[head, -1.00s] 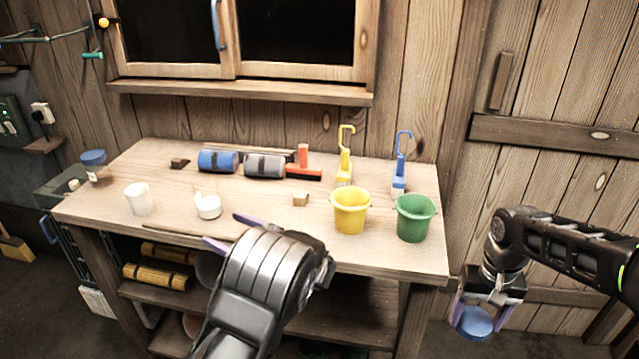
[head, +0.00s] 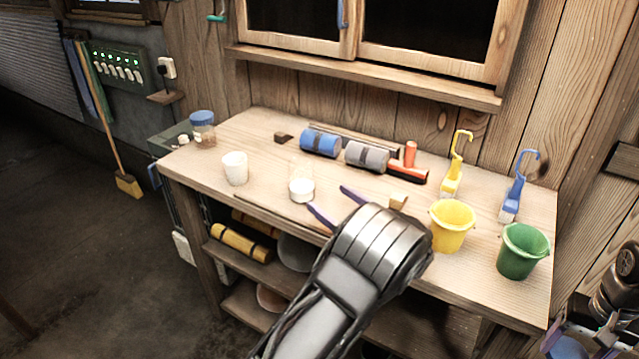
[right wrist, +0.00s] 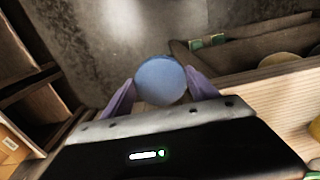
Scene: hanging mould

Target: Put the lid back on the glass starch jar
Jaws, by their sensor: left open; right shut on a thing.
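The glass starch jar (head: 301,187) stands upright and open on the bench, clear-walled with white starch low inside. My left gripper (head: 338,205) is open and empty, its purple fingers just right of the jar and pointing toward it, apart from it. My right gripper (right wrist: 161,94) is shut on a round blue lid (right wrist: 160,78), which shows face-on between its purple fingers in the right wrist view. In the head view only part of that gripper shows at the lower right corner, away from the jar.
A white cup (head: 235,169) stands left of the jar, and a blue-lidded jar with brown contents (head: 204,134) behind it. Blue (head: 320,142) and grey (head: 366,156) rolls lie behind. A small wooden block (head: 398,201), yellow bucket (head: 452,228) and green bucket (head: 522,252) are to the right.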

